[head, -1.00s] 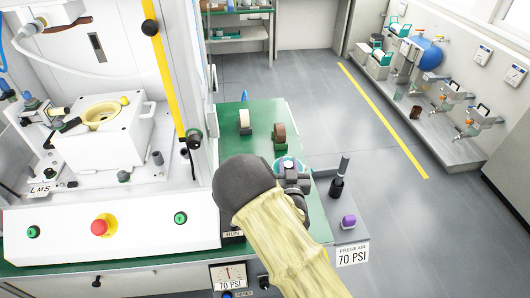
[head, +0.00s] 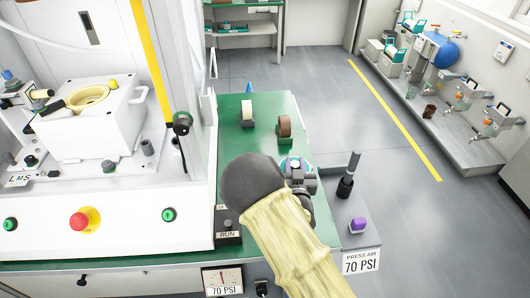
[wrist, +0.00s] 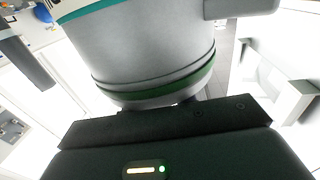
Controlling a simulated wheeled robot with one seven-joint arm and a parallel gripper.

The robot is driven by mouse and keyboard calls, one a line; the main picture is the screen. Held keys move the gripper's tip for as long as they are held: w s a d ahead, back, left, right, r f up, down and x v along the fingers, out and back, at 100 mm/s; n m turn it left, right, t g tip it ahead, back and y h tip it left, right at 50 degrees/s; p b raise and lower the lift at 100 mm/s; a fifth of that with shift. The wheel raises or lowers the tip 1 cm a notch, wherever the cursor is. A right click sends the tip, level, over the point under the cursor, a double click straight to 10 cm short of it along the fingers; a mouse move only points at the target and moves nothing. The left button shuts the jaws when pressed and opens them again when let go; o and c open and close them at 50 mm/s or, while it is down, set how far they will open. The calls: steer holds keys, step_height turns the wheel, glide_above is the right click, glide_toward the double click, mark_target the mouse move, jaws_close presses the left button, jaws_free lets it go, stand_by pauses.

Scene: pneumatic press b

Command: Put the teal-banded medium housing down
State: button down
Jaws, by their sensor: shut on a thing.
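The medium housing is a grey cylinder with a teal band at its top and a green band low on its side; it fills the upper middle of the wrist view (wrist: 140,50). In the head view only its top (head: 293,163) shows, beside my dark wrist. My gripper (head: 301,180) is shut on the housing, over the right part of the green bench top (head: 262,140). My arm hides the bench below, so I cannot tell whether the housing touches it.
A cream roll (head: 248,113) and a brown roll (head: 284,128) stand on the bench beyond the gripper. The white press (head: 100,120) is on the left. A grey side shelf with a dark upright tool (head: 347,180) and a purple cap (head: 358,225) lies right.

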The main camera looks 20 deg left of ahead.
steer(key=shift+r, duration=0.1)
steer(key=shift+f, duration=2.85)
steer(key=shift+f, duration=2.1)
steer(key=shift+f, duration=0.1)
steer(key=c, duration=1.6)
jaws_free()
steer(key=shift+f, duration=0.15)
steer(key=o, duration=0.5)
steer(key=shift+s+r, duration=0.1)
steer(key=shift+r, duration=0.1)
